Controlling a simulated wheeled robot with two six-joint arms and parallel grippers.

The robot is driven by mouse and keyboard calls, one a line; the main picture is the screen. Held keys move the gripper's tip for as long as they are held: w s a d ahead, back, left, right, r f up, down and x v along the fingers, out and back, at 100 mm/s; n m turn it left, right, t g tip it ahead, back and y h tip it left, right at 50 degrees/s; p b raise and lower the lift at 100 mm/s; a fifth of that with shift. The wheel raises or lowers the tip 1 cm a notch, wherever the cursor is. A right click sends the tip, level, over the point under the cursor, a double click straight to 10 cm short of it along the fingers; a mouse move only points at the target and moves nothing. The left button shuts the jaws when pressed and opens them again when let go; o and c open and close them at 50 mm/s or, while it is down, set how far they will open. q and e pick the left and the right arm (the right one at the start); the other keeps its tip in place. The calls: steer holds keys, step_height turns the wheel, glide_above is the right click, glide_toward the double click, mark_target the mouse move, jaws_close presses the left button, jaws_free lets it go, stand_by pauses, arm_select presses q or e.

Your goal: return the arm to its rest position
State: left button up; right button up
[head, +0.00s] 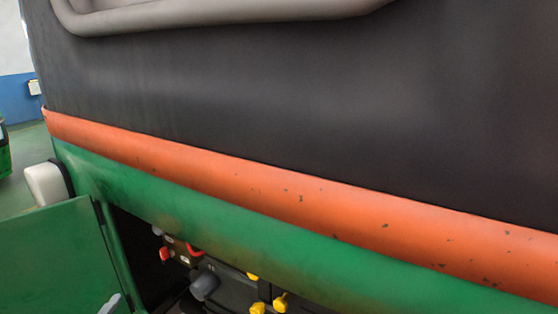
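Neither of my grippers shows clearly in the head view, and I see no arm that I can be sure of. The rickshaw (270,110) fills most of the view, with a dark cover above, an orange band (300,198) and a green body panel (240,225) below. Below the panel is an open dark bay (140,228) with red, yellow and grey parts inside. The lower part of the bay is cut off by the picture edge.
A green flap (60,255) stands open at the lower left, with a small grey piece (110,303) at its bottom edge that I cannot identify. A white rounded part (46,184) sits above it. Green floor (22,150) and a blue wall (15,98) show at the far left.

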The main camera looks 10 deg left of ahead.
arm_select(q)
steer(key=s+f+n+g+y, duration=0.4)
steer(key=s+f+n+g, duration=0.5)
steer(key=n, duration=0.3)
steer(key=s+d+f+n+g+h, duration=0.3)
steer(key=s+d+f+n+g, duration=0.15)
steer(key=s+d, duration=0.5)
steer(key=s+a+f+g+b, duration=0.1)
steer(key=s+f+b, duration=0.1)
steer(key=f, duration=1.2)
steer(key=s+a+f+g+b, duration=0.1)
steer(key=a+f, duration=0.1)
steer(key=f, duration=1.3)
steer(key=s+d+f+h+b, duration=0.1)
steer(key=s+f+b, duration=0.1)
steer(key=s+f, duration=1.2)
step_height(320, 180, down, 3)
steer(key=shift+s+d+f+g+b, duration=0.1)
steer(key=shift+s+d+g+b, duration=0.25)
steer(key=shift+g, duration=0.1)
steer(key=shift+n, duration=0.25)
